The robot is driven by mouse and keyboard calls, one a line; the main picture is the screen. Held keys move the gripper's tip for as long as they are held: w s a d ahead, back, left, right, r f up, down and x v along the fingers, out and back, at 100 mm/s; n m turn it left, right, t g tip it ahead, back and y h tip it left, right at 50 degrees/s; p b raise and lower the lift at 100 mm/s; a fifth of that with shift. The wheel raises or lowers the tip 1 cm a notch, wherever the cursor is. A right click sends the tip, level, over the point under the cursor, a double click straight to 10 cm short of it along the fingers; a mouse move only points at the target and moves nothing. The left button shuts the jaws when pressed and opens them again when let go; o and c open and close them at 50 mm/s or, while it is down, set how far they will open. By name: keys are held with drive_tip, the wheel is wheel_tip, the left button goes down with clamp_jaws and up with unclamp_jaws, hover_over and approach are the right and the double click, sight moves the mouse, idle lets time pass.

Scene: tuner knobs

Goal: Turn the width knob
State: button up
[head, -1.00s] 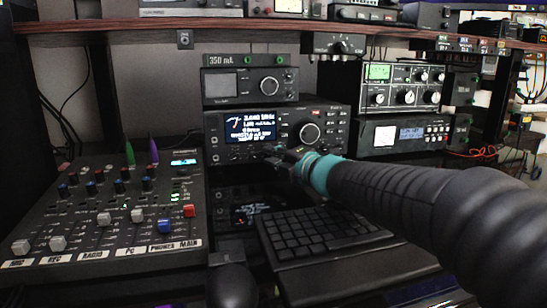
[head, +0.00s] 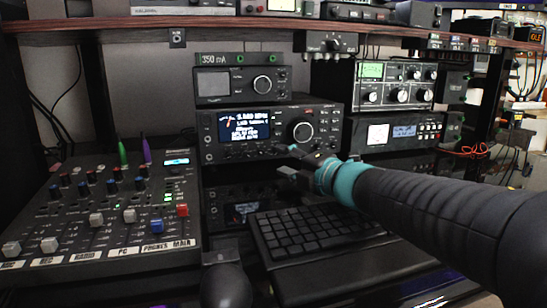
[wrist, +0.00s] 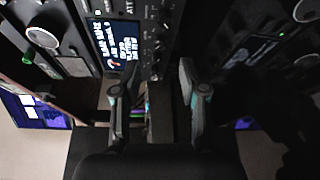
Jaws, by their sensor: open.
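The main radio (head: 225,152) sits in the middle of the desk rack, with a lit screen (head: 243,126) and a large round tuning knob (head: 302,132). A row of small knobs runs below the screen, partly hidden by my gripper. I cannot read which one is the width knob. My gripper (head: 288,160) is open and empty in front of the radio's lower edge, below the large knob. In the wrist view, its two fingers (wrist: 152,92) stand apart, below a line of small knobs (wrist: 160,45) beside the screen (wrist: 117,45). Contact is not visible.
A keyboard (head: 312,232) lies below my gripper. A mixer panel (head: 100,210) fills the left side. A smaller radio (head: 242,86) stands above the main one, and more units (head: 395,84) stand to the right. A wooden shelf (head: 270,23) runs above.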

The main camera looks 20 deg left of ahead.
sight(263, 153)
drive_tip(key=v, duration=0.5)
drive_tip(key=shift+r, duration=0.1)
drive_tip(key=shift+s+r+n+p, duration=0.15)
drive_tip(key=shift+r+n+p, duration=0.2)
drive_tip(key=shift+p, duration=0.35)
drive_tip(key=r+n+p, duration=0.1)
drive_tip(key=p, duration=0.1)
drive_tip(key=s+r+n+h+p, duration=0.1)
drive_tip(key=p, duration=0.1)
drive_tip(key=shift+a+h, duration=0.2)
drive_tip(key=shift+h, duration=0.1)
drive_tip(key=shift+s+r+n+h+p, duration=0.2)
drive_tip(key=shift+r+n+h+p, duration=0.1)
drive_tip(key=shift+n+p, duration=0.45)
drive_tip(key=shift+s+d+r+n+h+p, duration=0.1)
drive_tip(key=shift+s+n+h+p, duration=0.15)
drive_tip(key=shift+n+p, duration=0.5)
drive_tip(key=shift+w+a+f, duration=0.3)
drive_tip(key=shift+w+f, duration=0.05)
drive_tip(key=shift+w, duration=0.05)
drive_tip(key=b+x, duration=0.2)
drive_tip(key=x, duration=1.1)
drive_tip(key=shift+f, duration=0.15)
